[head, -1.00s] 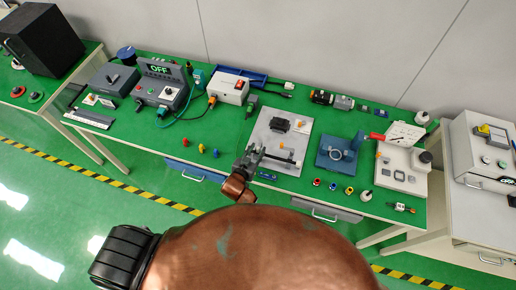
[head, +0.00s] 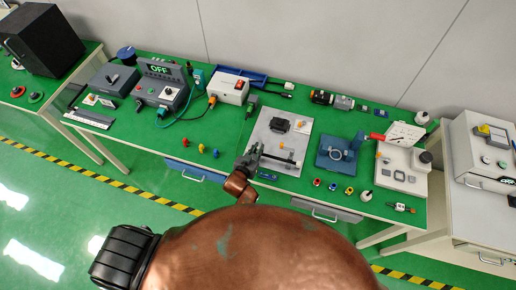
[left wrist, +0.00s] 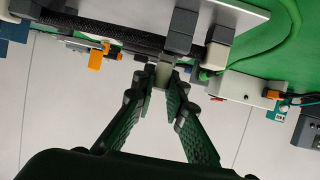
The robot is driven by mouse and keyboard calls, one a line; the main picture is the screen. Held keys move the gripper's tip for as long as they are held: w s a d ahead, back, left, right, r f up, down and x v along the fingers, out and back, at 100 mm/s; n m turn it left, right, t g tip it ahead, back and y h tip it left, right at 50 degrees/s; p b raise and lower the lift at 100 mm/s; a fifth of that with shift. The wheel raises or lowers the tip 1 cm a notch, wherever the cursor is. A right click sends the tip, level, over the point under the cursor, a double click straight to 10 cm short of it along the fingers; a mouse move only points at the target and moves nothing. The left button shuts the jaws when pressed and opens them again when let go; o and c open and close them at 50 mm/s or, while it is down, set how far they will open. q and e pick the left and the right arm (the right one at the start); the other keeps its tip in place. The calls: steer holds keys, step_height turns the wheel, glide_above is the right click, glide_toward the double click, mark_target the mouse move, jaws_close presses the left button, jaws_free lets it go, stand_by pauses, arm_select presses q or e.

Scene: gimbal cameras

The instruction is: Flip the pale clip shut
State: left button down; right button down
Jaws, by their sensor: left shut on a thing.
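The grey plate (head: 262,130) lies on the green bench, with a dark cable (head: 281,159) along its front part. In the left wrist view the cable (left wrist: 100,35) runs across the top. My left gripper (head: 256,153) is at the plate's front left edge. In the left wrist view its two fingertips (left wrist: 163,78) are closed on a small pale piece, which looks like the pale clip (left wrist: 163,70); the fingers hide part of it. My right gripper is not in view.
An orange clip (left wrist: 97,60) is by the cable. A dark grey block (left wrist: 181,30) and a pale-ended block (left wrist: 219,48) stand close beside the fingers. A blue fixture (head: 337,153) is right of the plate. Small coloured pegs (head: 201,149) stand to the left.

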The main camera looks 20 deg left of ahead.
arm_select(q)
steer(key=shift+a+r+m+h+p, duration=0.25)
steer(key=shift+m+h+p, duration=0.3)
steer(key=shift+p, duration=0.45)
steer(key=shift+a+f+h+p, duration=0.1)
steer(key=shift+f+h+p, duration=0.05)
steer(key=shift+h+p, duration=0.15)
steer(key=shift+f, duration=0.1)
steer(key=c, duration=1.9)
jaws_free()
steer(key=shift+c, duration=0.2)
